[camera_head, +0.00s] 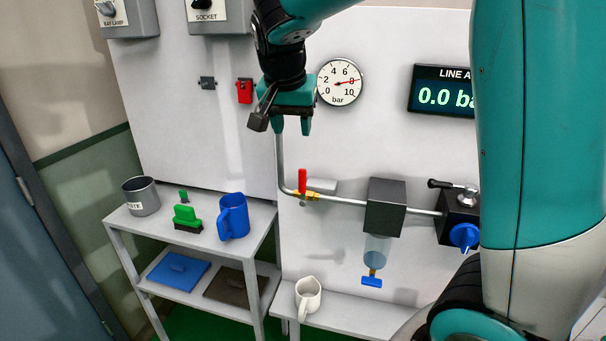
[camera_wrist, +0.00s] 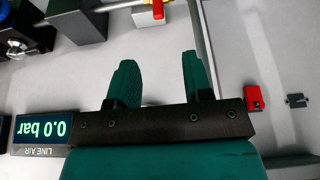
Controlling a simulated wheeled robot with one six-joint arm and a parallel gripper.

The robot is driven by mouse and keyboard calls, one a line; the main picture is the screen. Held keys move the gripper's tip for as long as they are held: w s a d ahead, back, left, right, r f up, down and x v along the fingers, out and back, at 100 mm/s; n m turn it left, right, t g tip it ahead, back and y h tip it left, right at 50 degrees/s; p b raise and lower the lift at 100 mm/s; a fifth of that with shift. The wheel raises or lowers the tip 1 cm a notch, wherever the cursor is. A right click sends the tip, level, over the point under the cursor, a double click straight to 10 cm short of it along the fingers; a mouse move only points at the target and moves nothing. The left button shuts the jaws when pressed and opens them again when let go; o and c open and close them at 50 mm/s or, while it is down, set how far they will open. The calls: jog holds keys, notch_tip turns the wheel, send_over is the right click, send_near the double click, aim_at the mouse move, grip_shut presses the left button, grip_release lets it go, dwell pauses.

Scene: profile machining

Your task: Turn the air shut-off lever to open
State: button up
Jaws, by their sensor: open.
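The air shut-off lever (camera_head: 302,181) is a red handle standing upright on a brass valve (camera_head: 306,195) in the grey pipe, so it lies across the level pipe run. In the wrist view the red lever (camera_wrist: 157,20) shows at the top edge, beyond my fingertips and partly cut off. My gripper (camera_head: 292,132) is open and empty, above the valve and in front of the panel. In the wrist view its two green fingers (camera_wrist: 158,70) stand apart with nothing between them. The line air display (camera_head: 441,94) reads 0.0 bar; its right end is hidden by my arm.
A round gauge (camera_head: 340,82) is on the panel right of my gripper. A filter unit (camera_head: 386,206) and a regulator with a blue knob (camera_head: 464,236) sit along the pipe. A shelf (camera_head: 262,222) at left holds a tin (camera_head: 142,197), a green brush (camera_head: 187,217) and a blue mug (camera_head: 233,216).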

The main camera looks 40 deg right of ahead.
aim_at(302, 170)
jog(key=p+x, duration=0.1)
jog(key=x, duration=0.4)
jog(key=p+x, duration=0.1)
jog(key=x, duration=0.5)
jog(key=p+x, duration=0.1)
jog(key=x, duration=0.5)
jog(key=shift+w+d, duration=0.1)
jog(key=shift+d, duration=0.35)
grip_shut()
